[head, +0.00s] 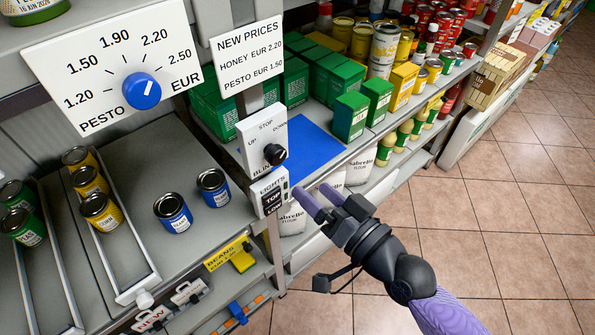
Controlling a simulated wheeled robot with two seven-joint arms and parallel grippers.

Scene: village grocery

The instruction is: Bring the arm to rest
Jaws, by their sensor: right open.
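My right gripper (316,196) reaches in from the lower right, with purple fingers spread apart and nothing visible between them. Its fingertips are just right of the lights switch panel (271,192), marked TOP and LOW, in front of the shelf edge. I cannot tell whether they touch anything. The purple right arm (446,312) extends over the tiled floor. My left gripper is not in view.
Above the lights panel is a blind switch (274,154). A pesto price dial (141,91) has a blue knob. Blue cans (173,212) stand on the left shelf. Green boxes (350,115) stand beside a blue mat (300,150). The tiled floor (500,230) at right is clear.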

